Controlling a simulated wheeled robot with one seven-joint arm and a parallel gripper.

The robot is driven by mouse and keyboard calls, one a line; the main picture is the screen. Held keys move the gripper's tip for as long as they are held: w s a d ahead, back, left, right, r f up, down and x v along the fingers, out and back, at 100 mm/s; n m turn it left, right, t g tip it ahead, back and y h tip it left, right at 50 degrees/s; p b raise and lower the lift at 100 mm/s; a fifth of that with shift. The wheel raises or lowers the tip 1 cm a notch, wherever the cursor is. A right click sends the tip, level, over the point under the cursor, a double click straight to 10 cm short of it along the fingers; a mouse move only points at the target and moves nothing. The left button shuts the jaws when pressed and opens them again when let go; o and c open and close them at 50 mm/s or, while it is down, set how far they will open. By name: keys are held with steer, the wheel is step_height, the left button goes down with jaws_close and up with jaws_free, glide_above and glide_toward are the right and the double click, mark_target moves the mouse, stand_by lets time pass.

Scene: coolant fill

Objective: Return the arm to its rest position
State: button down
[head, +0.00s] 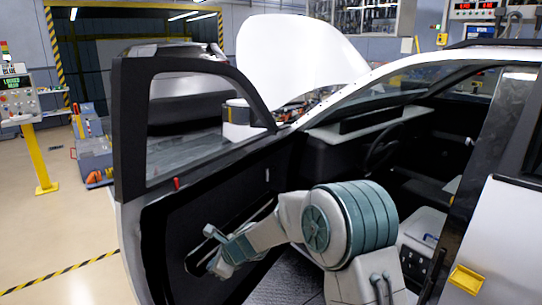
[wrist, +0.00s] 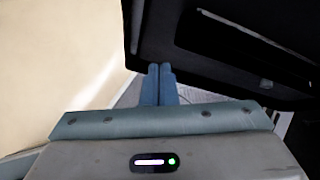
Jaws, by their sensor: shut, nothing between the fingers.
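My gripper (wrist: 159,84) shows in the wrist view with its two blue-grey fingers together and nothing between them. In the head view my grey and teal arm (head: 330,222) reaches left and down, in front of the inner side of the open car door. My gripper's end (head: 215,250) is near the door's inner panel, by the armrest. I cannot tell from this view whether it touches the panel. In the wrist view the dark door panel (wrist: 225,40) lies beyond and to the right of the fingers.
The open car door (head: 130,130) stands left of my arm. The car's cabin with steering wheel (head: 385,150) is to the right, and the white hood (head: 290,55) is raised. A yellow control stand (head: 40,155) is far left. Clear floor (head: 60,220) lies left of the door.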

steer(key=s+d+r+n+h, duration=0.1)
steer(key=s+d+r+n, duration=0.45)
steer(key=d+r, duration=0.2)
steer(key=s+d+r+n+h, duration=0.2)
steer(key=s+d+n, duration=0.5)
steer(key=s+d, duration=0.5)
steer(key=s+d+r+n+g+h, duration=0.1)
steer(key=s+d+n+h, duration=0.3)
steer(key=s+d, duration=0.8)
steer(key=d+r+n, duration=0.1)
steer(key=n, duration=0.1)
steer(key=shift+s+d+r+n+h, duration=0.15)
steer(key=shift+d+r+n+h, duration=0.1)
steer(key=shift+d+n+h, duration=0.1)
